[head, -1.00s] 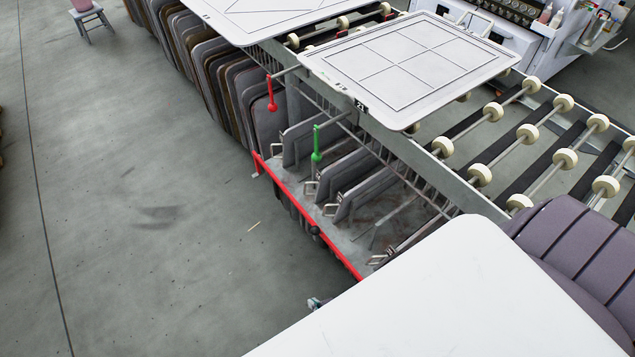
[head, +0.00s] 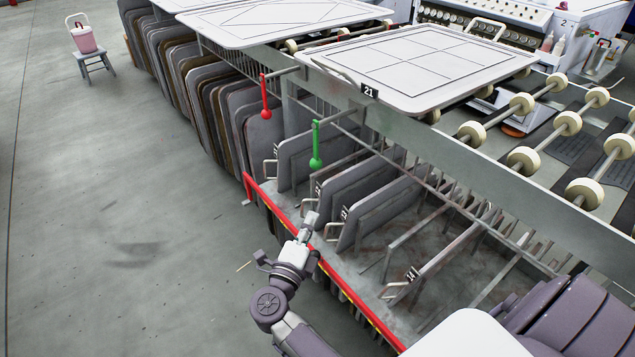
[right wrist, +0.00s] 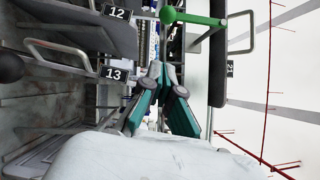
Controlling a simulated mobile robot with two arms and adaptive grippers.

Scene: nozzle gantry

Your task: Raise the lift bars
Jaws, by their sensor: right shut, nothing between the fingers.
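A green lever (head: 316,146) with a ball end hangs from a rod on the long grey rack. A red lever (head: 265,97) hangs from another rod to its left. Which parts are the lift bars, I cannot tell for sure. My right gripper (head: 311,218) is shut and empty, below the green lever and near the red front rail (head: 290,226). In the right wrist view, the teal fingers (right wrist: 164,68) are together, with the green lever (right wrist: 195,18) apart from them, beyond the tips. My left gripper is not in view.
Grey panels with wire handles (head: 365,213) stand in the rack beside my right gripper. A white framed panel numbered 21 (head: 420,65) lies on top. Rollers (head: 523,160) are at the right. Open floor (head: 110,210) is on the left, with a stool (head: 92,62) far back.

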